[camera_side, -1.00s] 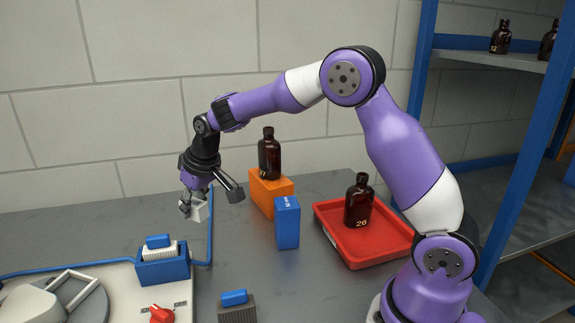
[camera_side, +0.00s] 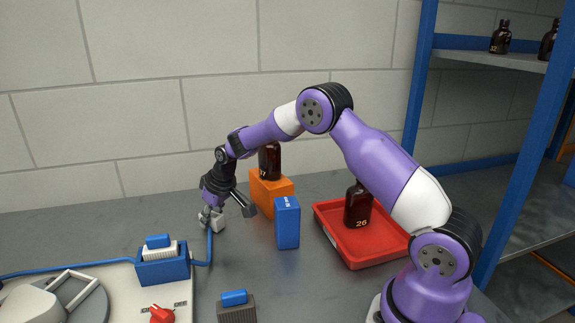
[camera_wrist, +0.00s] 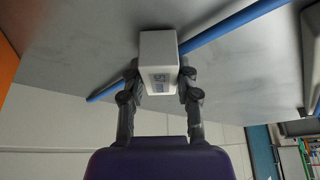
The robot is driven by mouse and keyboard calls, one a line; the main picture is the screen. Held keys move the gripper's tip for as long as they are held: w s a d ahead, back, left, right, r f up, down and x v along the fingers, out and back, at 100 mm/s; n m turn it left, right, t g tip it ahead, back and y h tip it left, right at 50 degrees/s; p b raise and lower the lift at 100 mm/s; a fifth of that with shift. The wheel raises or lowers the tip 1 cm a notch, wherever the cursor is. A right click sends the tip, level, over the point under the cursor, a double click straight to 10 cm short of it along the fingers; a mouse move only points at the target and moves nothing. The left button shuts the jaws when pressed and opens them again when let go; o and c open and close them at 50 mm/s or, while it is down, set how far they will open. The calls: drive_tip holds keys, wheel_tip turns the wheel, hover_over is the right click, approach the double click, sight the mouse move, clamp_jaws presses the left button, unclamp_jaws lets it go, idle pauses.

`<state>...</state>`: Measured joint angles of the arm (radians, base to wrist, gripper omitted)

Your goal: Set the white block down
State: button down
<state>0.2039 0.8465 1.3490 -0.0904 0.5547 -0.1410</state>
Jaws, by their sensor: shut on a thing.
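The white block (camera_side: 212,222) is between the fingers of my gripper (camera_side: 209,212), low near the grey table in the side view. In the wrist view the white block (camera_wrist: 159,62) sits between both fingertips of my gripper (camera_wrist: 160,84), with small dark print on its end face. The gripper is shut on it. I cannot tell whether its underside touches the table (camera_side: 245,270). The blue cable (camera_wrist: 225,32) passes behind the block in the wrist view.
An orange block (camera_side: 262,193) carrying a brown bottle (camera_side: 270,163) and a blue box (camera_side: 287,223) stand right of the gripper. A red tray (camera_side: 345,252) holds bottle 26 (camera_side: 357,206). A blue bin (camera_side: 163,268) stands at the left. Bare table lies in front.

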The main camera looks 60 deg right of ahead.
drive_tip(key=shift+f, duration=0.15)
drive_tip(key=c, duration=0.6)
unclamp_jaws()
drive_tip(key=s+a+f+v, duration=0.1)
drive_tip(key=a+v, duration=0.1)
drive_tip(key=v, duration=0.8)
drive_tip(key=s+a+v, duration=0.1)
drive_tip(key=s+v, duration=0.1)
drive_tip(key=v, duration=0.7)
drive_tip(key=shift+t, duration=0.5)
drive_tip(key=s+a, duration=0.1)
drive_tip(key=s, duration=0.4)
drive_tip(key=s+a, duration=0.2)
drive_tip(key=s, duration=0.4)
drive_tip(key=s+a, duration=0.1)
drive_tip(key=s, duration=0.4)
drive_tip(key=shift+s+a+r, duration=0.1)
drive_tip(key=shift+s+a, duration=0.25)
drive_tip(key=shift+a, duration=0.05)
